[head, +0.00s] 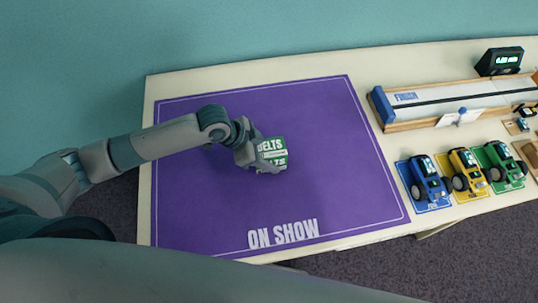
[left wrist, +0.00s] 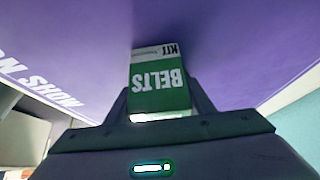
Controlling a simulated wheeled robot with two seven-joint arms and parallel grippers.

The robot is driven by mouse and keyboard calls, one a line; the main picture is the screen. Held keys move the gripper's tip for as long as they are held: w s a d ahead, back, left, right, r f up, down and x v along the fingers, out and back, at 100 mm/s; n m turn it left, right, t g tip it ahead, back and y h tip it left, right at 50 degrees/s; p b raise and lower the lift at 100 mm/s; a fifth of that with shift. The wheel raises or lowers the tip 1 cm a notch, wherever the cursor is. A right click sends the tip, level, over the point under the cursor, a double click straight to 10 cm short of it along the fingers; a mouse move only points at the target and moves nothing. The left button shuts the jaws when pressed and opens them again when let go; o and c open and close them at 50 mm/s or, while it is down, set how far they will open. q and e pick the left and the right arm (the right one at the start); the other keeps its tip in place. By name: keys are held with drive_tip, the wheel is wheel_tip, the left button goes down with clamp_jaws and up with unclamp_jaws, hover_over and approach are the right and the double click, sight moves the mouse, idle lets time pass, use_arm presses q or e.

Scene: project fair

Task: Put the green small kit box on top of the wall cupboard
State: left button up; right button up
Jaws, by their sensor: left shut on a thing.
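The green kit box (head: 272,149) has a white band and the word BELTS on it. My left gripper (head: 258,153) is shut on it over the purple mat. In the left wrist view the box (left wrist: 160,82) sits between the two fingers of my left gripper (left wrist: 160,104), with KIT and BELTS reading upside down. I cannot tell whether the box touches the mat. No wall cupboard shows in either view. My right gripper is not in view.
The purple ON SHOW mat (head: 330,180) lies on a pale table (head: 150,200) against a teal wall. Blue (head: 425,180), yellow (head: 465,172) and green (head: 502,165) toy vehicles stand to the right, below a track (head: 450,103) and a black display (head: 500,61). The mat around the box is clear.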

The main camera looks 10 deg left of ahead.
use_arm(q)
drive_tip(key=shift+f, duration=0.15)
drive_tip(key=o, duration=1.1)
drive_tip(key=shift+o, duration=0.2)
drive_tip(key=shift+r, duration=0.2)
drive_tip(key=b+v, duration=0.1)
drive_tip(key=v, duration=0.5)
drive_tip(key=shift+a+r, duration=0.3)
drive_tip(key=v, duration=0.5)
drive_tip(key=shift+r+b, duration=0.1)
drive_tip(key=shift+b, duration=0.2)
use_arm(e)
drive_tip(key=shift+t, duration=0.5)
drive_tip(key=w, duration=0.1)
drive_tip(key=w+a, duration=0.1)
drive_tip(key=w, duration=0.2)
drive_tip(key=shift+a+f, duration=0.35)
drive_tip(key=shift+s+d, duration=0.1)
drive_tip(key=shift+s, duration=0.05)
